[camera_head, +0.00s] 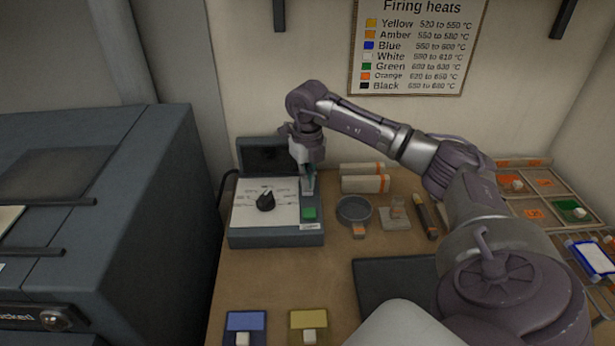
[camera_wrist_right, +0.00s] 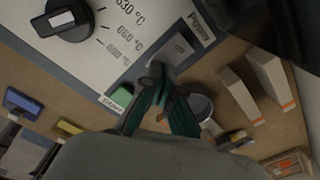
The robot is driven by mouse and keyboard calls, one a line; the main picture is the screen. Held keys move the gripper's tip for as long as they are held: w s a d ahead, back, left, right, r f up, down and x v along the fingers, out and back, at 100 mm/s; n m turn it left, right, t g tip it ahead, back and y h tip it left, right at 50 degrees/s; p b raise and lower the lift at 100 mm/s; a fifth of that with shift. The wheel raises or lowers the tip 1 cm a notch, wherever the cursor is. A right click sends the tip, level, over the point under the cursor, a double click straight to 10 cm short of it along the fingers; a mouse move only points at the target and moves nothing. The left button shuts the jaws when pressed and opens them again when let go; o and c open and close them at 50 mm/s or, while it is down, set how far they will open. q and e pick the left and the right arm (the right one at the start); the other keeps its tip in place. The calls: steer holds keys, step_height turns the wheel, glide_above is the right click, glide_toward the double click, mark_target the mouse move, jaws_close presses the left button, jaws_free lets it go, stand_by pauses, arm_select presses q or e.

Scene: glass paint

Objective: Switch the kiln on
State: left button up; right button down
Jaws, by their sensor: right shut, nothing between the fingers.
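The kiln's control box (camera_head: 275,238) stands on the bench with a pale panel and a black dial (camera_head: 265,201). The dial also shows in the right wrist view (camera_wrist_right: 64,18), beside printed temperatures. A light grey power switch (camera_wrist_right: 174,48) sits near the panel's edge, next to a "Power" label. A green button (camera_head: 309,213) is in front of it. My right gripper (camera_head: 308,188) is shut and empty, pointing down over the switch side of the box. In the wrist view its fingertips (camera_wrist_right: 161,78) are at the switch's near edge; I cannot tell whether they touch. My left gripper is not in view.
A large dark grey cabinet (camera_head: 110,180) fills the left. Right of the box are a round grey dish (camera_head: 354,209), pale boxes (camera_head: 365,184) and a dark mat (camera_head: 385,285). Blue (camera_head: 245,321) and yellow (camera_head: 309,320) pieces lie in front. Bare bench lies between.

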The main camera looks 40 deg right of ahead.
steer(key=shift+f+b, duration=0.45)
steer(key=shift+f, duration=0.25)
steer(key=shift+r, duration=0.15)
steer(key=shift+r+p, duration=0.6)
steer(key=shift+p, duration=0.05)
steer(key=shift+r+p, duration=2.15)
steer(key=shift+r, duration=0.7)
steer(key=shift+f, duration=0.15)
